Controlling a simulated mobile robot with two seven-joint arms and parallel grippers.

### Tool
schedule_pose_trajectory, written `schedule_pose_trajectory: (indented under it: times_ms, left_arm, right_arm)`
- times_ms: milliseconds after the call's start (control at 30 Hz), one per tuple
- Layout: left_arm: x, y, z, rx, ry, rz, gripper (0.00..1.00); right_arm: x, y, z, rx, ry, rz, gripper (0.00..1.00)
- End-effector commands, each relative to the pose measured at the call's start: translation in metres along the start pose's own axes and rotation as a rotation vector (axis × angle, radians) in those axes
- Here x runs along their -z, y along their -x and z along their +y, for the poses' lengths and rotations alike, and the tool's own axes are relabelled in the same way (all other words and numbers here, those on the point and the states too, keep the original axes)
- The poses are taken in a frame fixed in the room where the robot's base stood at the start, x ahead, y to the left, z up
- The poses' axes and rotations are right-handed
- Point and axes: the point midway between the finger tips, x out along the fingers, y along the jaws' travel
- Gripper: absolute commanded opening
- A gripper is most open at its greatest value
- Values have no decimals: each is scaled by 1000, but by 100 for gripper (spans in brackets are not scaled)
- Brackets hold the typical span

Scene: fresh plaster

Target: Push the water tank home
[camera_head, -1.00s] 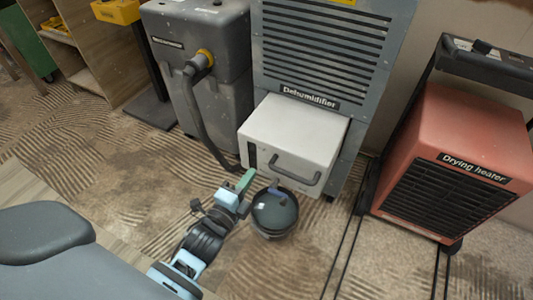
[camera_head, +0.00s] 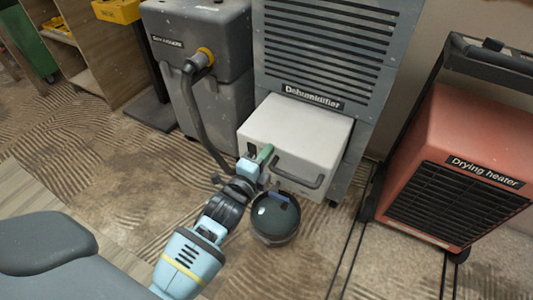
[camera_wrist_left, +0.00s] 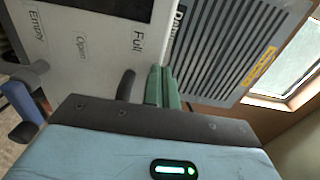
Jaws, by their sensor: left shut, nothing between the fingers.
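The water tank (camera_head: 292,132) is a white box with a dark handle, standing out from the lower front of the grey dehumidifier (camera_head: 325,50). My left gripper (camera_head: 265,153) is at the tank's front face, left of the handle. Its green fingers are shut together and empty. In the left wrist view the fingers (camera_wrist_left: 162,86) point at the tank front (camera_wrist_left: 95,50), beside the dark handle and the word "Full". I cannot tell whether the fingertips touch the tank. My right gripper is not in view.
A dark round vessel (camera_head: 275,222) stands on the floor just right of my left wrist. A grey tank unit (camera_head: 212,100) with a hose stands left of the dehumidifier. A red drying heater (camera_head: 445,165) stands at the right. Bare floor (camera_head: 90,165) lies at the left.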

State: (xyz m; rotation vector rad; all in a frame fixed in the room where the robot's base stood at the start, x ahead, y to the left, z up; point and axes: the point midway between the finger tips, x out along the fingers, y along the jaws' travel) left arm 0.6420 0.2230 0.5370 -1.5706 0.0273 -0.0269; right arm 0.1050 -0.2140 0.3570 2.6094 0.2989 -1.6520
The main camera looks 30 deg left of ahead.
Motion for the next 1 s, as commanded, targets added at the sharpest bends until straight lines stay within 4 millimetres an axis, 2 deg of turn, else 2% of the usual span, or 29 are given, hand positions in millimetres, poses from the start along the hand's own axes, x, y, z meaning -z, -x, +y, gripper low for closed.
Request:
schedule_pose_trajectory:
  times_ms: [133,267,467,800,1000]
  left_arm:
    - [0,-2,0,1,0,0,0]
    - [0,-13,0,1,0,0,0]
    - [0,-51,1,4,-1,1,0]
    - [0,-125,3,1,-2,0,0]
    - [0,-153,3,0,-2,0,0]
  right_arm:
    - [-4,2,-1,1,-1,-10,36]
    - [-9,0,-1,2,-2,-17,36]
    - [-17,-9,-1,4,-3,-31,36]
    - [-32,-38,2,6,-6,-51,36]
    - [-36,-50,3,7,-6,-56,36]
